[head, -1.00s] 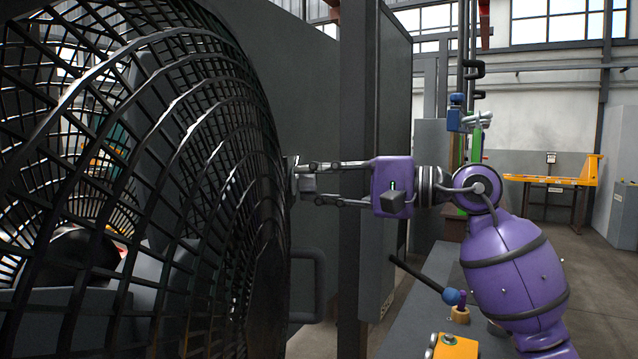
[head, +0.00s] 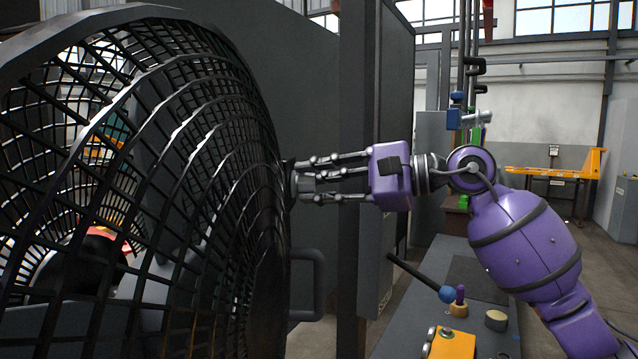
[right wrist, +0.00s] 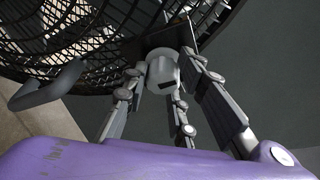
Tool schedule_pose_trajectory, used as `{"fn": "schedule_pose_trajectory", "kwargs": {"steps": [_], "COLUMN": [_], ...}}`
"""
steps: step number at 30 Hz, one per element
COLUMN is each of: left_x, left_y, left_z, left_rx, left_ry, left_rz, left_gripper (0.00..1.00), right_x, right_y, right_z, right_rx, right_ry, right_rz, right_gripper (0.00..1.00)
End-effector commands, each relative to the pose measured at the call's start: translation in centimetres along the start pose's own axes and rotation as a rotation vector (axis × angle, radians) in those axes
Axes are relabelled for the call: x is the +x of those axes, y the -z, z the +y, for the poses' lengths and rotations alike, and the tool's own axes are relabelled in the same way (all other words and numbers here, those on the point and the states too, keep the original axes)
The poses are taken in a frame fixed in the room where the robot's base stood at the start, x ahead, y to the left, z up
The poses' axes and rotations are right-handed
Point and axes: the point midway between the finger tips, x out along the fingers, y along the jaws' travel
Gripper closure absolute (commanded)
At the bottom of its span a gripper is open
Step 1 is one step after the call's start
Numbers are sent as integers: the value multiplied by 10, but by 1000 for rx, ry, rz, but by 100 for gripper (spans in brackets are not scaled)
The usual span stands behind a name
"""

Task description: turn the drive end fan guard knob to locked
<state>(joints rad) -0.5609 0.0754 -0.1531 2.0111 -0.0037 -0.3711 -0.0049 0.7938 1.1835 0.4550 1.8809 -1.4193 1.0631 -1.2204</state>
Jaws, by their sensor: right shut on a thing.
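The fan guard (head: 200,150) is a large black round grille filling the left of the head view. Its knob (right wrist: 162,74) is a light grey round piece with a dark slot, on a dark plate at the guard's edge in the right wrist view. My right gripper (head: 300,182) reaches in from the right, its fingers pointing left at the guard's edge. In the right wrist view its fingers (right wrist: 160,85) close around the knob from its sides. The fingers partly hide the knob in the head view. I cannot read any locked mark. My left gripper is not in view.
A dark handle (head: 308,285) sticks out of the guard below the knob; it also shows in the right wrist view (right wrist: 45,88). A tall dark panel (head: 375,120) stands behind my gripper.

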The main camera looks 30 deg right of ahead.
Motion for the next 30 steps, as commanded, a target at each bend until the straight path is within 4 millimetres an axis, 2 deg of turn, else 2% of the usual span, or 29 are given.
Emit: {"fn": "schedule_pose_trajectory", "kwargs": {"steps": [1,11,12,14,30], "left_x": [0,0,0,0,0], "left_y": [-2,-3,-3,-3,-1], "left_z": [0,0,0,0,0], "left_rx": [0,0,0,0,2], "left_ry": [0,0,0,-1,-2], "left_rz": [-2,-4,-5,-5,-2], "left_gripper": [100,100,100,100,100], "right_x": [4,4,4,4,-1], "right_y": [4,4,4,4,2], "right_z": [10,10,10,10,4], "right_rx": [10,10,10,10,6], "right_ry": [-25,-26,-26,-26,-13], "right_rz": [4,4,4,4,4], "right_gripper": [100,100,71,63,62]}}
